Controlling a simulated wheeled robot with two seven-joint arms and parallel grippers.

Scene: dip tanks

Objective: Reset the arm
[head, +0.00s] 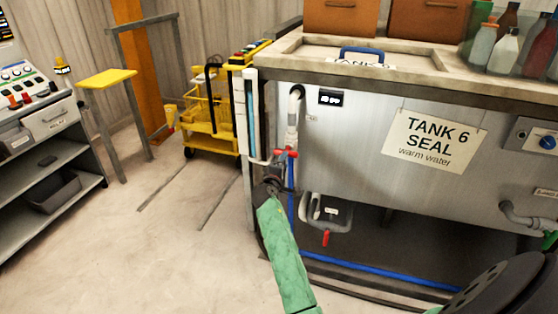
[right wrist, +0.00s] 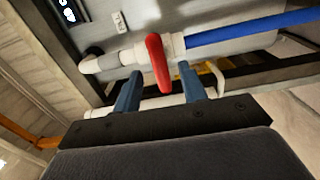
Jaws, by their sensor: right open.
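My right gripper (head: 277,170) is at the end of the green-sleeved arm, at the left front corner of the tank labelled TANK 6 SEAL (head: 350,160). In the right wrist view the right gripper (right wrist: 158,88) is open, with two blue fingers apart. A red valve handle (right wrist: 156,60) on a white pipe (right wrist: 125,57) stands between and just beyond the fingertips; I cannot tell whether it touches them. The handle also shows as a small red piece (head: 291,153) in the head view, partly hidden by the gripper. My left gripper is not in view.
A second red handle (head: 326,238) hangs below the tank, near blue piping (head: 380,270). A yellow cart (head: 205,115) stands behind to the left. A shelved console (head: 45,150) is at far left. The floor (head: 150,240) between is clear. Bottles (head: 505,50) stand at upper right.

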